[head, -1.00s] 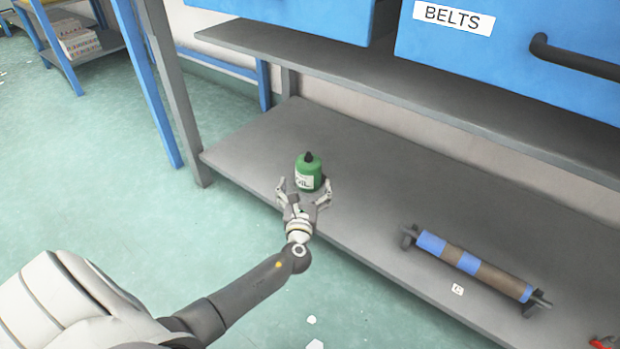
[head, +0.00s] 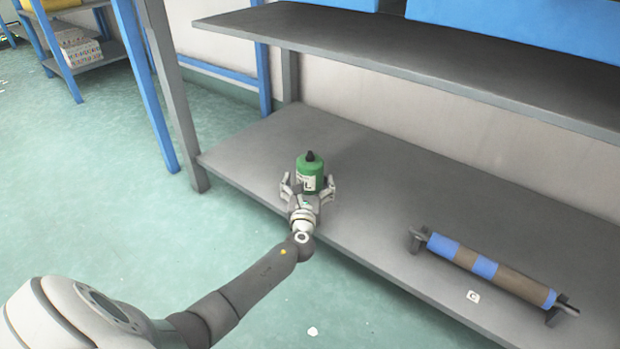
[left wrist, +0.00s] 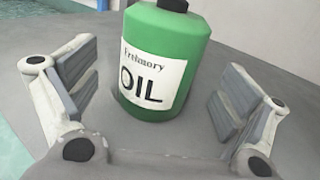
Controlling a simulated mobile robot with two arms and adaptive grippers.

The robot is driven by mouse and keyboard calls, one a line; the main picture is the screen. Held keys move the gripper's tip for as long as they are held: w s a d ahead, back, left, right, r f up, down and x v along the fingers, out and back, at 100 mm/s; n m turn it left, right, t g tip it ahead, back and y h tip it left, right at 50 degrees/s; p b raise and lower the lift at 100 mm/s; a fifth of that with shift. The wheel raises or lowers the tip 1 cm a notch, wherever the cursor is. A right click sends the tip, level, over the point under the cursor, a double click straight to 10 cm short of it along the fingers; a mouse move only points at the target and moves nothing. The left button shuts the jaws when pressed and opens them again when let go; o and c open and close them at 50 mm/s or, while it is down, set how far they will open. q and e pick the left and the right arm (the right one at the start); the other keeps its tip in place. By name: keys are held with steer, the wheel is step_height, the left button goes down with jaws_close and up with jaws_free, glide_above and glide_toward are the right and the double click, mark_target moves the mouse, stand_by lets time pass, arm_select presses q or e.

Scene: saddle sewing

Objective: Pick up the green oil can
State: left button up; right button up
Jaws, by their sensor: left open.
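The green oil can (head: 310,168), with a dark cap and a white label, stands upright on the grey lower shelf (head: 400,195) near its front left part. My left gripper (head: 308,187) is at the can's front, open, with a finger on either side. In the left wrist view, the can (left wrist: 178,40) stands between the two open fingers (left wrist: 152,98), its label reading OIL. Gaps show between the can and both fingers, the right one wider. My right gripper is in neither view.
A roller with blue and brown bands (head: 485,268) lies on the lower shelf to the right. A small white tag (head: 473,296) is near it. An upper shelf (head: 400,62) overhangs the back. A grey post (head: 178,100) stands left of the can.

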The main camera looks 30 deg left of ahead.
arm_select(q)
steer(key=b+x, duration=0.2)
steer(key=x, duration=0.1)
steer(key=shift+w+a+f, duration=0.1)
steer(key=shift+w+f, duration=0.05)
steer(key=shift+f, duration=0.25)
steer(key=shift+w+a+r+b, duration=0.1)
steer(key=shift+w+a+b, duration=0.15)
steer(key=shift+w+b, duration=0.15)
steer(key=shift+r, duration=0.1)
steer(key=shift+c, duration=0.3)
steer(key=c, duration=1.3)
steer(key=shift+c, duration=0.2)
steer(key=shift+r, duration=0.1)
